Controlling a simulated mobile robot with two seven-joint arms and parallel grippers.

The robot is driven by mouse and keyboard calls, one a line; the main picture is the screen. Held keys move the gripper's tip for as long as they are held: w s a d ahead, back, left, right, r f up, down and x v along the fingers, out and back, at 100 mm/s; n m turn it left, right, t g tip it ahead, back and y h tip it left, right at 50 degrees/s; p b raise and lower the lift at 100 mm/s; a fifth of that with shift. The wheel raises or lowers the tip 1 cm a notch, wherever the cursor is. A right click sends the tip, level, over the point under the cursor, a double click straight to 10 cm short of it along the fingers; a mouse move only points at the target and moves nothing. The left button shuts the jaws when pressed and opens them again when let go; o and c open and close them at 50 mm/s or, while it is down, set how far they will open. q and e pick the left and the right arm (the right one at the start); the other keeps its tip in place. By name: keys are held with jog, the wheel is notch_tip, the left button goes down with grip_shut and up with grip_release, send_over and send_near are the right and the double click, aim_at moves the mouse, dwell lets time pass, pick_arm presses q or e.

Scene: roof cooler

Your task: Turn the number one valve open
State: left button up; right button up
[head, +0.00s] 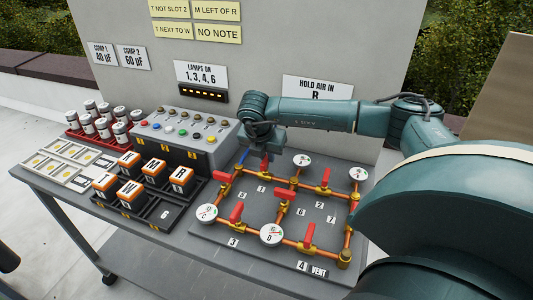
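The pipe board (215,240) carries copper pipes, round gauges and several red valve handles. The number 1 label (262,189) lies just below the top-left pipe. The red handle (264,164) above that label stands up from the pipe, its upper part close under my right gripper (262,150). My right arm reaches in from the right and the gripper points down there. The fingers are small and dark, so whether they touch or grip the handle is unclear.
Gauge A (302,160) stands just right of my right gripper. A button box (190,135) and a tray of lettered blocks (180,210) lie left of the board. A grey panel (300,45) with signs rises behind. My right arm covers the right side.

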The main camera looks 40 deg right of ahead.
grip_shut()
